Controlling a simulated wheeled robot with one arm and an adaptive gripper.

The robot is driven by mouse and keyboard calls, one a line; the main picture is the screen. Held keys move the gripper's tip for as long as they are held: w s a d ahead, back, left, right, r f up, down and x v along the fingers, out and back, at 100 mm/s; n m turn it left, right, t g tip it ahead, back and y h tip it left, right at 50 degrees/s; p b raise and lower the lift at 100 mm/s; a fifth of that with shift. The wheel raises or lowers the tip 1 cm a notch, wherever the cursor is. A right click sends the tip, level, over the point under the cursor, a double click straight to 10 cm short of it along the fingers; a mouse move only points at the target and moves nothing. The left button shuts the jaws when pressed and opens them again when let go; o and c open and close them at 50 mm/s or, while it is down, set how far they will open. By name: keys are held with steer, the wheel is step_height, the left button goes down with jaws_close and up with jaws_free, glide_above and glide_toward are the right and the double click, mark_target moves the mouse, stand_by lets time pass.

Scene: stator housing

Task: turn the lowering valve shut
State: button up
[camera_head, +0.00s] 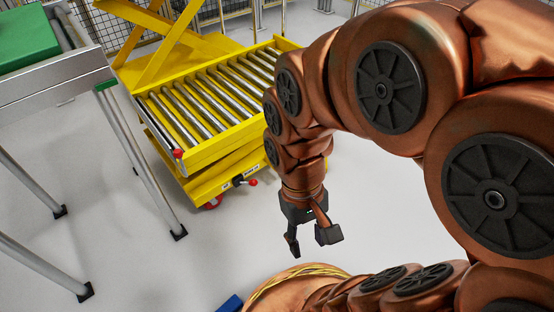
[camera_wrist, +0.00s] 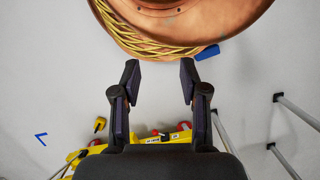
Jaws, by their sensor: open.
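The yellow lift cart (camera_head: 218,150) with a roller top stands beyond my gripper, up and left in the head view. On its lower front edge is a small black fitting with a red knob, which looks like the lowering valve (camera_head: 240,181). Its turn position is too small to tell. In the wrist view the valve (camera_wrist: 158,133) shows small, low between the finger bases, near the cart's yellow edge (camera_wrist: 182,137). My gripper (camera_head: 311,242) points down over open floor, right of and nearer than the valve. It is open and empty, also in the wrist view (camera_wrist: 160,76).
A grey-framed table (camera_head: 60,85) with a green block (camera_head: 25,38) on top stands at the left, its legs (camera_head: 140,165) near the cart. Another red knob (camera_head: 178,153) sits on the cart's upper corner. Mesh fencing is behind. The floor before the cart is clear.

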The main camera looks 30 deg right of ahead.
steer(key=w+d+f+m+t+h+b, duration=0.1)
steer(key=w+d+f+m+t, duration=0.25)
steer(key=w+d+f, duration=0.6)
steer(key=w+d+f+m+t+h+b, duration=0.15)
steer(key=w+d+f+t, duration=0.3)
steer(key=w+d, duration=0.95)
steer(key=w+d+f+m+t+b, duration=0.1)
steer(key=w+d+f+m+t, duration=0.4)
steer(key=w, duration=1.2)
steer(key=w+d+f+m+t+y+b, duration=0.1)
steer(key=w+d+f+t+y, duration=0.1)
steer(key=f, duration=0.5)
steer(key=w+d+f+t+y, duration=0.1)
steer(key=f+y, duration=0.1)
steer(key=f, duration=0.5)
steer(key=s+a+f+m+t+y+b, duration=0.1)
steer(key=s+a+f+m+t+y, duration=0.2)
steer(key=s+m+t, duration=0.15)
steer(key=shift+h, duration=0.25)
steer(key=shift+d+b+x, duration=0.1)
steer(key=shift+b+x, duration=0.75)
steer(key=shift+x, duration=1.25)
steer(key=shift+d+b+x, duration=0.15)
steer(key=shift+b+x, duration=0.65)
steer(key=shift+x, duration=1.25)
jaws_close()
